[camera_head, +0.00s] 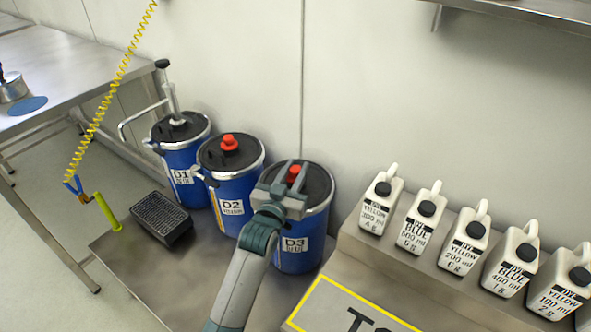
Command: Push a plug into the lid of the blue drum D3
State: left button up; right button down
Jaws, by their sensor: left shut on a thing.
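The blue drum D3 (305,258) stands on the metal bench, with a black lid (318,181) and a light rim. My left gripper (291,175) is over the lid and shut on a red plug (294,171). The plug's lower part and the spot below it are hidden by the gripper, so I cannot tell whether it sits in the lid. Drum D2 (232,207) has a red plug (230,143) standing on its lid. My right gripper is not in view.
Drum D1 (185,180) carries a hand pump (170,95). A dark grated tray (160,217) and a yellow-green rod (107,212) are to the left. Several white dye jugs (419,218) line a raised metal step at the right. A yellow coiled hose (108,90) hangs left.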

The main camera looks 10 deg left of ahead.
pick_arm(q)
jog(key=shift+f, duration=0.3)
